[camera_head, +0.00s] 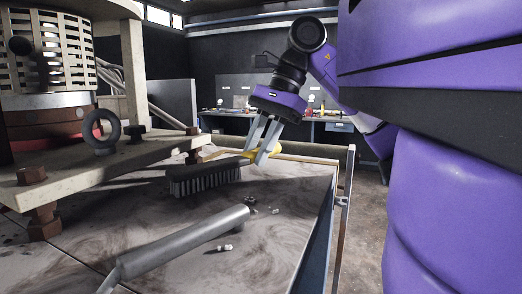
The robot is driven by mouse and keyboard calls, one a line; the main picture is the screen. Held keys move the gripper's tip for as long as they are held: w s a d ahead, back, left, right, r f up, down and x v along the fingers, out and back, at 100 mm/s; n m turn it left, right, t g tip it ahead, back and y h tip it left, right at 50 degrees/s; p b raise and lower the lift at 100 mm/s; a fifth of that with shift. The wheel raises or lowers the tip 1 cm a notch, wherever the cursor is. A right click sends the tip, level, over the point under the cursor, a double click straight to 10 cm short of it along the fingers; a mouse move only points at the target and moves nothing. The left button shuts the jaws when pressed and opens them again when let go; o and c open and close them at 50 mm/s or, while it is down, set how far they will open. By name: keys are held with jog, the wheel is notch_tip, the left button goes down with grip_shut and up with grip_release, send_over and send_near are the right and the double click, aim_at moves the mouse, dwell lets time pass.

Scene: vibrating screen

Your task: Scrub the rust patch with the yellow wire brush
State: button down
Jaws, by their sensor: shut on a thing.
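The wire brush (204,177) has dark bristles facing down and a yellow handle. My gripper (265,153) is shut on the yellow handle (275,149), at the right end of the brush. The brush is roughly level, its bristles close to the table top (190,262); I cannot tell whether they touch it. I cannot make out a distinct rust patch; the table top has dark, swirling smudges, and the surface behind the brush is partly hidden.
A grey cylinder tool (190,240) lies in front of the brush, with small loose parts (225,248) beside it. At left, a bolted machine plate (90,165) carries a ring bolt (102,132). A wooden rail (295,158) edges the table. A workbench (335,126) stands far behind.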

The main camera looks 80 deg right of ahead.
jog(key=shift+w+a+b, duration=0.4)
jog(key=shift+w+a, duration=0.3)
jog(key=shift+a, duration=0.85)
jog(key=shift+w+a+b, duration=0.4)
jog(key=shift+w+a, duration=0.3)
jog(key=shift+a, duration=0.8)
jog(key=shift+w+a+b, duration=0.4)
jog(key=shift+w+a, duration=0.3)
jog(key=shift+a, duration=0.85)
jog(key=shift+r+p, duration=1.95)
jog(key=shift+r, duration=0.6)
jog(key=shift+f, duration=0.1)
